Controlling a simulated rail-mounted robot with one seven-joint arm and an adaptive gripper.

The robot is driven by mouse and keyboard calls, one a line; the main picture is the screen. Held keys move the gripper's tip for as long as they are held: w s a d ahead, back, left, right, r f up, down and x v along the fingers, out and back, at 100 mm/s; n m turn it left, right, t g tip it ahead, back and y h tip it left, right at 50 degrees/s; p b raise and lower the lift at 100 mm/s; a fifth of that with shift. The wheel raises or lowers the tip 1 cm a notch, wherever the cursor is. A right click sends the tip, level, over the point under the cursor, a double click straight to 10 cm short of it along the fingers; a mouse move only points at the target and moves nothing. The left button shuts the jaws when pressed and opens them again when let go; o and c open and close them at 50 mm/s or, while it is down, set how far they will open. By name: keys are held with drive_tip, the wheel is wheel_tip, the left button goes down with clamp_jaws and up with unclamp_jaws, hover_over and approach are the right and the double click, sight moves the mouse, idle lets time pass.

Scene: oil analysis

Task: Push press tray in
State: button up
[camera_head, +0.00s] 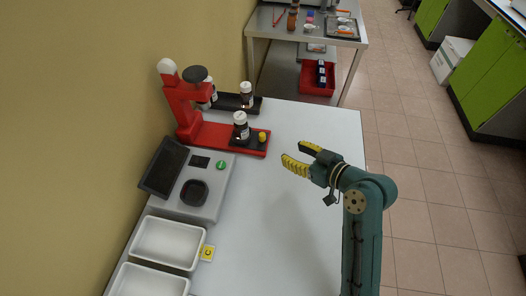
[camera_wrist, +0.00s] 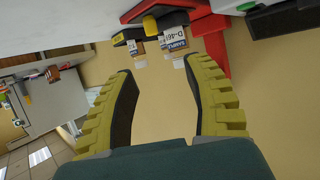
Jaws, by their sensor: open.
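The red press (camera_head: 185,107) stands by the wall. Its tray (camera_head: 255,147), dark on top with a red edge, extends right over the white table. A dark bottle with a white cap (camera_head: 241,127) stands upright on the tray, beside a yellow knob (camera_head: 262,137) at its outer end. My gripper (camera_head: 294,159) is open and empty, a short way right of the tray, with its fingers towards it. In the wrist view, the knob (camera_wrist: 150,24) and a labelled bottle (camera_wrist: 174,28) show beyond the gap between the yellow-padded fingers (camera_wrist: 159,68). A gap separates the fingers from the tray.
A black holder (camera_head: 232,102) with more bottles is behind the press. A scale with a screen (camera_head: 196,190) and white trays (camera_head: 168,243) lie in front of it. The table's middle (camera_head: 270,215) is clear. A second table (camera_head: 312,29) stands at the back.

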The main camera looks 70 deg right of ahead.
sight(264, 136)
drive_tip(key=shift+h, duration=0.3)
drive_tip(key=b+x, duration=0.1)
drive_tip(key=x, duration=0.4)
drive_tip(key=b+x, duration=0.1)
drive_tip(key=x, duration=0.4)
drive_tip(key=b+x, duration=0.1)
drive_tip(key=x, duration=0.5)
drive_tip(key=shift+s+d+f, duration=0.2)
drive_tip(key=shift+d+f, duration=0.1)
drive_tip(key=shift+d, duration=0.1)
drive_tip(key=shift+c, duration=0.3)
drive_tip(key=shift+s, duration=0.1)
clamp_jaws()
